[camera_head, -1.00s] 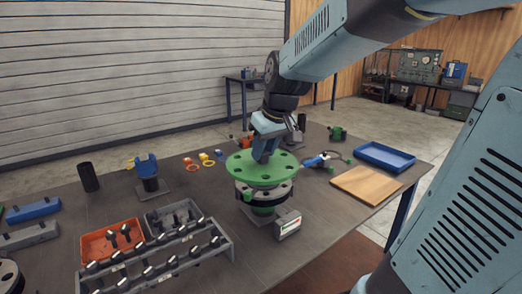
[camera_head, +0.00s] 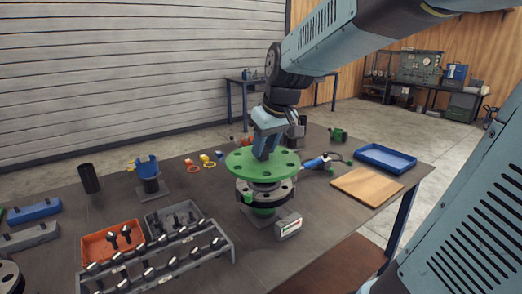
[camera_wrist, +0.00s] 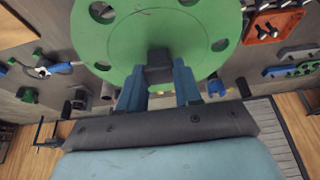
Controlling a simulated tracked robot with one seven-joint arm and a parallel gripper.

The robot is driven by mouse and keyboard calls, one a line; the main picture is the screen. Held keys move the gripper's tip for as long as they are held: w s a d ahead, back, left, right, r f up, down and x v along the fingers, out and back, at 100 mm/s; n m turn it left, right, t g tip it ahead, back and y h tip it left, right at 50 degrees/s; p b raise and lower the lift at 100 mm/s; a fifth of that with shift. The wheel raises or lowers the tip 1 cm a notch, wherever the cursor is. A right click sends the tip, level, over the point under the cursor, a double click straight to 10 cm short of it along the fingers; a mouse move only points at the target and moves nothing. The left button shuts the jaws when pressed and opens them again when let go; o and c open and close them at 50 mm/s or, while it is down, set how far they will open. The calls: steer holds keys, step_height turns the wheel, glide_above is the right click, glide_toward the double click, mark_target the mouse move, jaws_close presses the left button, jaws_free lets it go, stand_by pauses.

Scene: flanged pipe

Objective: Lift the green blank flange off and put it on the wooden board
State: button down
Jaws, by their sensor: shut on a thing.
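The green blank flange (camera_head: 262,164) is a round disc with bolt holes. It is raised a little above the pipe flange (camera_head: 265,190), with a narrow gap between them, and looks about level. My gripper (camera_head: 266,150) is shut on the dark block at the middle of the disc. In the wrist view my gripper (camera_wrist: 160,82) has its blue fingers on either side of that block, and the green blank flange (camera_wrist: 110,40) fills the top centre. The wooden board (camera_head: 367,186) lies bare on the table to the right.
A blue tray (camera_head: 386,158) lies behind the board. A small box with a display (camera_head: 288,227) stands in front of the pipe. A blue-handled tool (camera_head: 318,162) lies between pipe and tray. A bolt rack (camera_head: 160,262) and an orange bin (camera_head: 110,242) stand front left.

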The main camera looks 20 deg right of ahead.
mark_target(265, 149)
steer(key=shift+r, duration=1.85)
steer(key=shift+f, duration=0.1)
